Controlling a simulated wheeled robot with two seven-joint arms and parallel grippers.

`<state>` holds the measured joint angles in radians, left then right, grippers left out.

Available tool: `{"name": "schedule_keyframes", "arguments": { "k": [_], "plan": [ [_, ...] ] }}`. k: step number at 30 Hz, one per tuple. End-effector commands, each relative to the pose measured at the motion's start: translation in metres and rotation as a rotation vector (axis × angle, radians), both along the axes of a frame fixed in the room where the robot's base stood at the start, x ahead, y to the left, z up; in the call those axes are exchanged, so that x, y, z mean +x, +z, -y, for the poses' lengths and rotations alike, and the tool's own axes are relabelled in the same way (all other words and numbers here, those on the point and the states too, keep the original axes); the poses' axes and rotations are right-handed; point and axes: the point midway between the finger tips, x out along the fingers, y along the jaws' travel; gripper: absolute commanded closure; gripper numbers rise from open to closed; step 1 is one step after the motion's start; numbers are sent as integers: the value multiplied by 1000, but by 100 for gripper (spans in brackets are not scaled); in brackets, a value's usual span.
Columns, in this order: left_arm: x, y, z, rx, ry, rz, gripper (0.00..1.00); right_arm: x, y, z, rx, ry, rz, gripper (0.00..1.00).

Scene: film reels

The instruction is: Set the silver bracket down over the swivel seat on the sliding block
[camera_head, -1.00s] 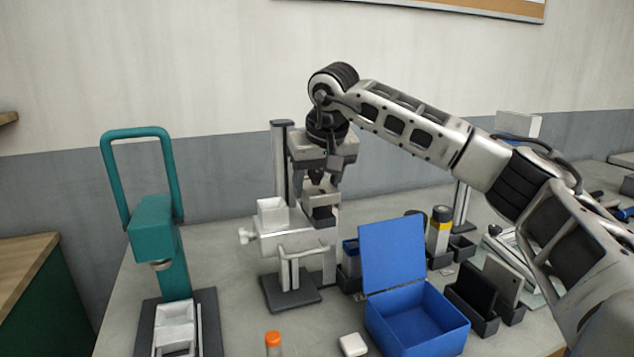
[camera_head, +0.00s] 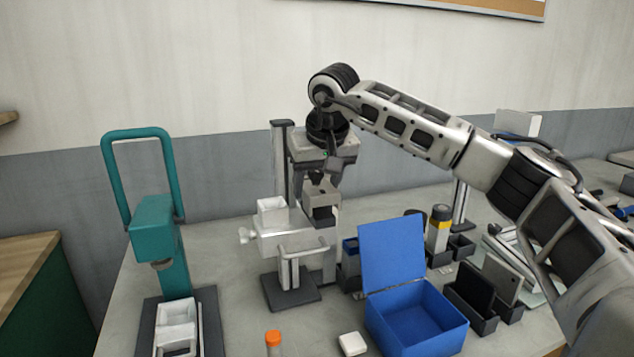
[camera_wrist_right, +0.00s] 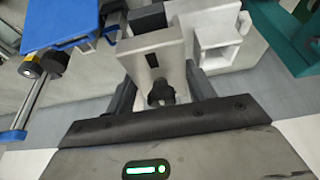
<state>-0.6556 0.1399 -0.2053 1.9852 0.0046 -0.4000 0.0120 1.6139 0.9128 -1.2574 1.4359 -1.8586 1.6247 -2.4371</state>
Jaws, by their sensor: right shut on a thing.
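My right gripper (camera_head: 319,180) points down at the stand and is shut on the silver bracket (camera_head: 320,199), apparently by its dark knob. In the right wrist view the bracket (camera_wrist_right: 153,62) sits just beyond the gripper (camera_wrist_right: 160,97), with the knob between the fingers. The swivel seat cannot be made out; the bracket and gripper cover that spot. My left gripper is not in view.
A teal press (camera_head: 158,235) stands at left. An orange-capped tube (camera_head: 273,341) and a white piece (camera_head: 353,344) lie in front.

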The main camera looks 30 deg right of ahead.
Motion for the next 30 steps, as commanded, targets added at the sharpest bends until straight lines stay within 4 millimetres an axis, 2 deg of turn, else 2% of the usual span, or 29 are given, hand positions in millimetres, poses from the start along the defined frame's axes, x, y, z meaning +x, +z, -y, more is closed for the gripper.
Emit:
{"name": "schedule_keyframes", "arguments": {
  "k": [8,30],
  "plan": [
    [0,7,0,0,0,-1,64,0,2,0,1,-1,1,77],
    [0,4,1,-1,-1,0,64,0,-5,0,1,-1,2,77]
  ]
}}
